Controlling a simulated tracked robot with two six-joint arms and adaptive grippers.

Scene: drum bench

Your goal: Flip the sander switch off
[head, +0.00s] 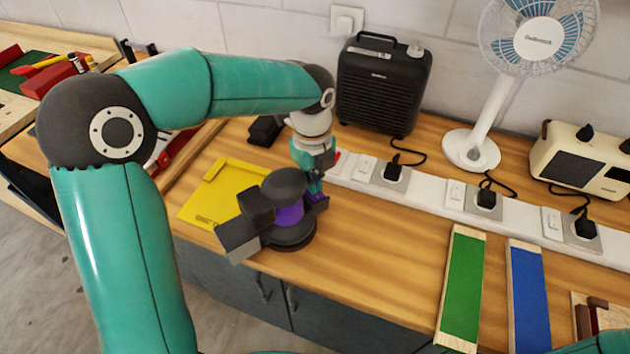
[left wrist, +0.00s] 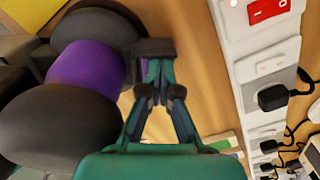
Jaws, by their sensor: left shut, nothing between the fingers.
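The sander (head: 285,212), dark grey with a purple band, sits on the wooden bench near the yellow mat. It fills the left of the left wrist view (left wrist: 85,75). A small dark block (left wrist: 150,48) juts from its side near my fingertips; I cannot tell whether this is its switch. My left gripper (head: 318,190) is shut and empty, pointing down at the sander's right side. In the left wrist view its fingertips (left wrist: 152,72) overlap the dark block; contact is unclear. My right gripper is out of view.
A white power strip (head: 440,195) with several switches and plugs runs along the bench. A red switch (left wrist: 268,10) is on it. Behind stand a black heater (head: 383,85), a fan (head: 490,110) and a cream appliance (head: 585,160). Green (head: 465,280) and blue (head: 530,295) boards lie right.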

